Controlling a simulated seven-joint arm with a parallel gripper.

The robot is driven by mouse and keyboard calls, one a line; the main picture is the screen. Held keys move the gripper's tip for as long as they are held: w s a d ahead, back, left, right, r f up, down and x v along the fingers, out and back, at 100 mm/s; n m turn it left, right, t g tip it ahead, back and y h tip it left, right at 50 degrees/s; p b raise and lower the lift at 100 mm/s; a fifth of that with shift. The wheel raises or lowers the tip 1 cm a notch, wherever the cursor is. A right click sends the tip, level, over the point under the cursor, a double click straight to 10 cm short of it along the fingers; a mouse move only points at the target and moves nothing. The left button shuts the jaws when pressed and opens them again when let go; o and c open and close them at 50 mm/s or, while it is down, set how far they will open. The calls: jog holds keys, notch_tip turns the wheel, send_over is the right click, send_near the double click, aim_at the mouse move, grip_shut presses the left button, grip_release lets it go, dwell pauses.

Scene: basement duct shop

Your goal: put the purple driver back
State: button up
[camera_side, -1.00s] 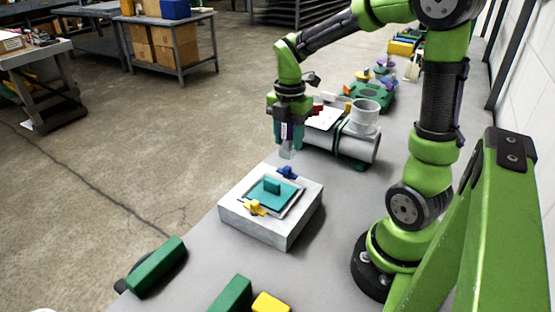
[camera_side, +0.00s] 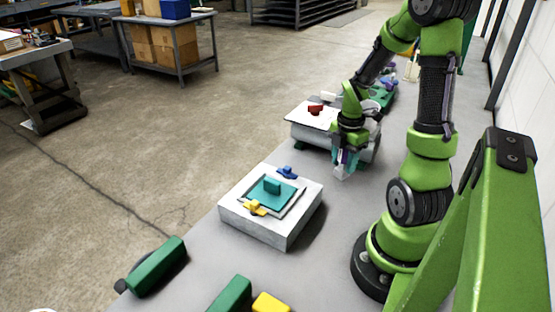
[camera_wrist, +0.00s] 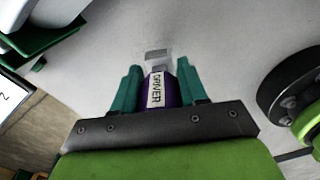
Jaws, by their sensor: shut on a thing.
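My gripper (camera_side: 346,164) is low over the grey bench, in front of the grey duct piece. In the wrist view its teal fingers (camera_wrist: 160,92) are shut on the purple driver (camera_wrist: 170,86). The driver has a white label reading DRIVER and a pale grey tip (camera_wrist: 157,58) pointing away from my wrist. In the side view the gripper mostly hides the purple body, with a pale end showing below. I cannot tell whether it touches the bench. A green holder (camera_side: 384,95) with coloured handles stands farther back, partly hidden by my arm.
The duct (camera_side: 318,135), with a white sheet (camera_side: 310,117) and red knob on top, stands close left of my gripper. A pale block (camera_side: 265,228) with a teal plate, blue knob and yellow knob sits nearer. Green and yellow blocks (camera_side: 232,294) lie at the front. Bare bench lies right of the pale block.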

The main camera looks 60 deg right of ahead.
aim_at(343, 169)
jog(key=shift+f, duration=1.55)
jog(key=shift+f, duration=0.1)
jog(key=o, duration=1.1)
jog(key=shift+c, duration=0.2)
